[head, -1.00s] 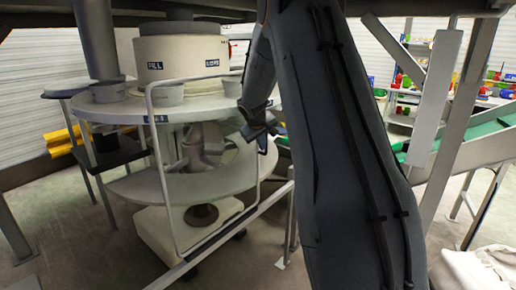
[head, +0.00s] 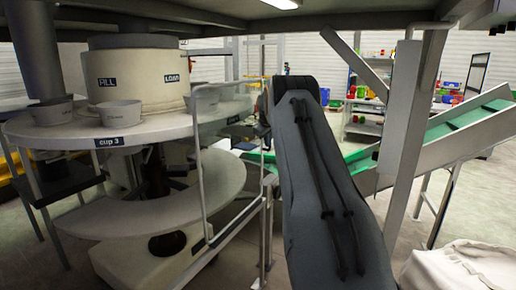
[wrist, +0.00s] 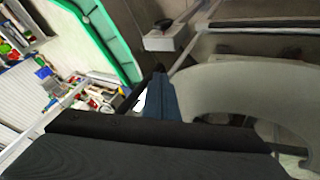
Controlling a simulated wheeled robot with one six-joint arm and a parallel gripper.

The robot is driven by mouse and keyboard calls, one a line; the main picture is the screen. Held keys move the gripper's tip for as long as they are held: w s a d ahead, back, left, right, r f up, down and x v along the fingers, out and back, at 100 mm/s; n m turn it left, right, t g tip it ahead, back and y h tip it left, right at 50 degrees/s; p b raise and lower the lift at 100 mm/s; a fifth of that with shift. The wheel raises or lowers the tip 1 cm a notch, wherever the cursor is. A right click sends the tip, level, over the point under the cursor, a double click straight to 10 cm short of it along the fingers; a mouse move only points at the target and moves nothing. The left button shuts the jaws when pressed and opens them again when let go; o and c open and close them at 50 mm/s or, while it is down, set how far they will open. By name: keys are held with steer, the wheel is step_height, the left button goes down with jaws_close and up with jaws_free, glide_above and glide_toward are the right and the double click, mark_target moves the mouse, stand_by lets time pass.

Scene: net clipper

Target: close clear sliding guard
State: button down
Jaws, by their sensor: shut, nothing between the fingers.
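The clear sliding guard (head: 201,165) is a see-through panel in a pale, thin frame. In the head view it stands upright in front of the right part of the round white machine (head: 165,122), leaving the left part uncovered. My gripper (wrist: 160,72) is shut and empty in the wrist view, its narrow fingers beside a pale bar; I cannot tell whether they touch it. In the head view my arm rises close to the guard's right edge, and it mostly hides the gripper there.
Several cups, one of them a grey cup (head: 120,113), stand on the machine's upper disc. A green conveyor (head: 455,129) runs at the right, near a slanted grey post (head: 410,130). A white sack (head: 465,268) lies at the lower right. Shelves with coloured items stand behind.

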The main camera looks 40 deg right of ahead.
steer(key=shift+w+d+r, duration=0.2)
steer(key=shift+d+r, duration=0.1)
steer(key=shift+d, duration=0.15)
steer(key=shift+r, duration=0.1)
steer(key=s+a+r+b, duration=0.2)
steer(key=s+a+r, duration=0.4)
steer(key=a+r, duration=0.1)
steer(key=shift+a, duration=0.5)
